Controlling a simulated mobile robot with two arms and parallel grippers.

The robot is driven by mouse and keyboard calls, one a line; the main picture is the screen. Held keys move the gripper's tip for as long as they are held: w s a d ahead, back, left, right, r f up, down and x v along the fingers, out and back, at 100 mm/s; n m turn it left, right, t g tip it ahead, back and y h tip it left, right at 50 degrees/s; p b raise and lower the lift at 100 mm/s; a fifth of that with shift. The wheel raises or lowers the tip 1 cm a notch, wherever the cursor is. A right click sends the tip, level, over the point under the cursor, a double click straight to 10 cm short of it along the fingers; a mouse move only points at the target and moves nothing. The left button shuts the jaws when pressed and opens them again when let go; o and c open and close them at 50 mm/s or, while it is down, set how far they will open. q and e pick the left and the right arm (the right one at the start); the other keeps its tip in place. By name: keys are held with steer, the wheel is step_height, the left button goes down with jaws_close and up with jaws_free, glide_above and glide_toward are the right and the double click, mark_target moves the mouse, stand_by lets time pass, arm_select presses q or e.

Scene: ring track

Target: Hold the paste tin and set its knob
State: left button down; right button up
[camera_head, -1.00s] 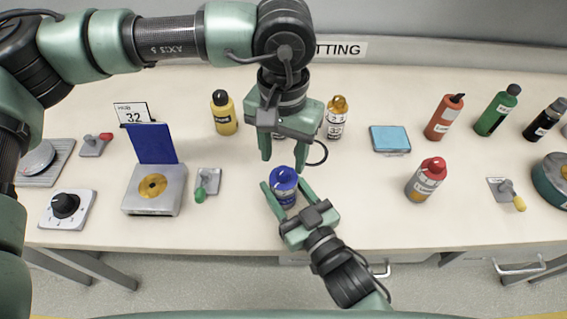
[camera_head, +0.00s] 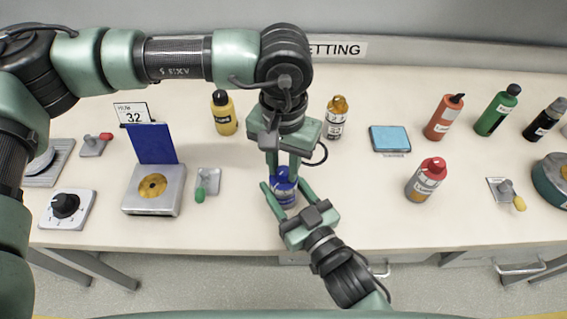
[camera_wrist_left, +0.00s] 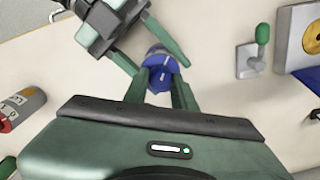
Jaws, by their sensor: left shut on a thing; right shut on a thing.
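The paste tin (camera_head: 286,197) is a small blue container with a blue knob (camera_head: 283,174) on top, standing upright near the front middle of the table. My right gripper (camera_head: 283,197) comes from the front and is shut on the tin's body. My left gripper (camera_head: 283,170) points down from above and is shut on the knob, its fingers on either side. In the left wrist view the blue knob (camera_wrist_left: 160,74) sits between the left fingertips, and part of the tin is hidden behind them.
A grey device with a blue panel (camera_head: 153,144) and a green-handled lever (camera_head: 206,184) stand to the left. A dial box (camera_head: 67,208) is farther left. A yellow bottle (camera_head: 223,113), an orange-capped bottle (camera_head: 335,119) and a red-capped bottle (camera_head: 427,180) stand around. A blue pad (camera_head: 390,139) lies right.

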mark_target(283, 170)
arm_select(q)
steer(key=n, duration=0.3)
steer(key=shift+n, duration=2.3)
steer(key=c, duration=1.1)
jaws_free()
steer(key=shift+r, duration=0.1)
step_height(283, 170, up, 12)
steer(key=shift+f, duration=0.1)
